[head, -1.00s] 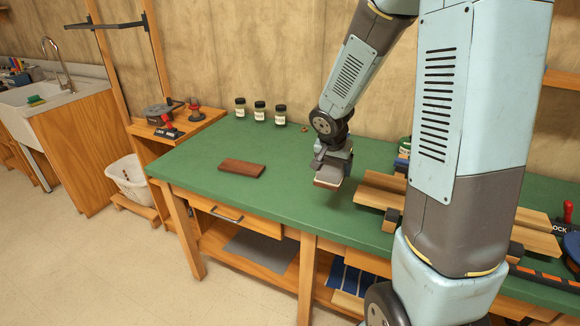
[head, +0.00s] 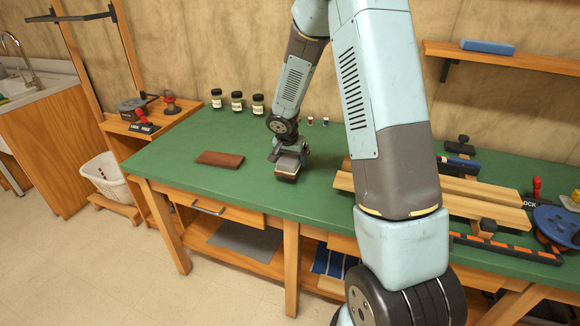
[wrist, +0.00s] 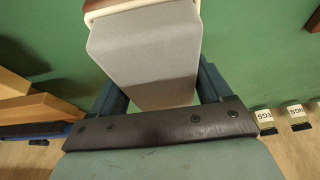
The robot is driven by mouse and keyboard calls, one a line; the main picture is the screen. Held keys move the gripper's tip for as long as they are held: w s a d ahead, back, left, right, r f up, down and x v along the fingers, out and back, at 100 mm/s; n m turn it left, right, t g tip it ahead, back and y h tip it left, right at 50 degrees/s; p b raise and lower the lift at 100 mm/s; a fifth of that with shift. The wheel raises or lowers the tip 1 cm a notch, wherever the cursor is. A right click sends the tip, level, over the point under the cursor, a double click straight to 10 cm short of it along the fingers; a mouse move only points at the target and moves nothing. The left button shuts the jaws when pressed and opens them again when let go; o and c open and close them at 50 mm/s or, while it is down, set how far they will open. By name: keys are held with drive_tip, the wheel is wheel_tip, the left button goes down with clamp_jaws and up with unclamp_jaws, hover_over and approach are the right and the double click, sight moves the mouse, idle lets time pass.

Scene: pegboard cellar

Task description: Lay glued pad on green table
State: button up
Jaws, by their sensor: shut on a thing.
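My gripper (head: 289,160) is shut on a small pad (head: 286,173), with its fingers at the pad's sides. The pad is grey on the face nearest the wrist camera (wrist: 150,50), with a pale layer and a brown edge beyond. It hangs low over the green table (head: 160,163), and I cannot tell whether it touches the top. A flat reddish-brown block (head: 220,159) lies on the table to the left of the gripper. The pad's underside is hidden.
Three jars (head: 237,101) stand along the back edge. Pale wooden planks (head: 480,189) lie to the right, beside my arm, with a blue disc (head: 556,226) and clamps past them. The table between the gripper and the brown block is clear.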

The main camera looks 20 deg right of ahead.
drive_tip(key=shift+w+f, duration=0.2)
drive_tip(key=shift+f, duration=0.05)
drive_tip(key=shift+a+f, duration=0.1)
drive_tip(key=shift+f, duration=1.5)
drive_tip(key=o, duration=1.1)
drive_tip(key=shift+c, duration=0.2)
